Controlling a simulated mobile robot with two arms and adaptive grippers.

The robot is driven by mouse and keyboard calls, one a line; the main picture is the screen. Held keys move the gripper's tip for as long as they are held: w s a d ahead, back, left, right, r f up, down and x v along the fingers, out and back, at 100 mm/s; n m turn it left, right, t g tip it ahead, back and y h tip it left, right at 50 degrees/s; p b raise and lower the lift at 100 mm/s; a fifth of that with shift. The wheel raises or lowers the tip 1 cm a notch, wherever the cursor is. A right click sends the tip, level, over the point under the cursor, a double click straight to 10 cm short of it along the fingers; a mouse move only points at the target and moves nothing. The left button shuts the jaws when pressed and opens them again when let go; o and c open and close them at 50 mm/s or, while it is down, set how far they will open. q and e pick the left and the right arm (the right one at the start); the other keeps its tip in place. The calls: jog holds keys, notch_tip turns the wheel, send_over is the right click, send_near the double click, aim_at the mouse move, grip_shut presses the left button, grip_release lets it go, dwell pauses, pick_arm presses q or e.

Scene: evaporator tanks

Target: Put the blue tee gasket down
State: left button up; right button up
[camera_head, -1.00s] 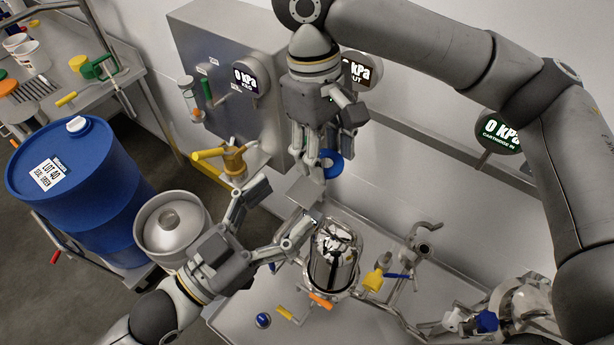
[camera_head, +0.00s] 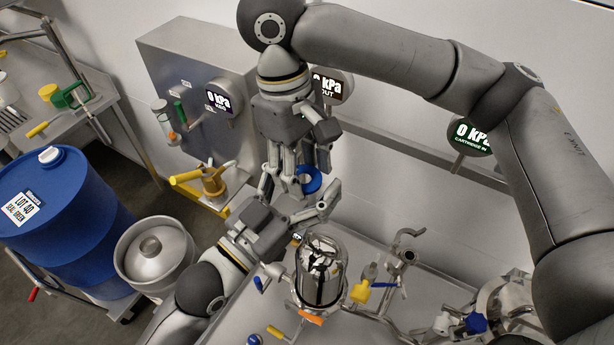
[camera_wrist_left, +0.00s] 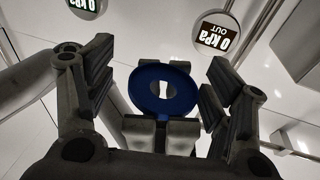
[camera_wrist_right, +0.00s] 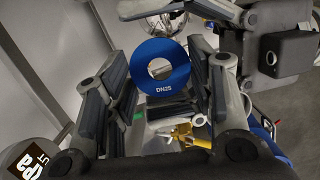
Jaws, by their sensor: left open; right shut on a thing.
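The blue tee gasket (camera_head: 309,180) is a flat ring with a central hole, held in the air above the bench. It is marked DN25 in the right wrist view (camera_wrist_right: 161,86). My right gripper (camera_head: 299,168) points down and is shut on it. My left gripper (camera_head: 298,194) reaches up from below, open, with its fingers on either side of the gasket. In the left wrist view the gasket (camera_wrist_left: 148,96) lies between the spread left fingers with a gap on each side, and my right fingers show behind it.
A glossy steel vessel (camera_head: 320,272) with an orange handle stands on the steel bench just below the grippers. Yellow and blue-handled valves (camera_head: 364,288) and pipes are to its right. A grey gauge box (camera_head: 185,90) is behind left. A blue drum (camera_head: 60,215) and steel keg (camera_head: 152,250) stand at left.

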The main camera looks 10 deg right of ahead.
pick_arm(q)
jog(key=shift+c, duration=0.2)
jog(key=c, duration=1.1)
pick_arm(e)
jog(key=o, duration=1.2)
jog(key=shift+a, duration=0.1)
pick_arm(q)
jog(key=shift+d, duration=0.1)
jog(key=shift+s, duration=0.1)
pick_arm(e)
notch_tip(320, 180, up, 12)
jog(key=w+a, duration=0.1)
jog(key=shift+w, duration=0.35)
jog(key=shift+a+f, duration=0.1)
jog(key=shift+f, duration=0.05)
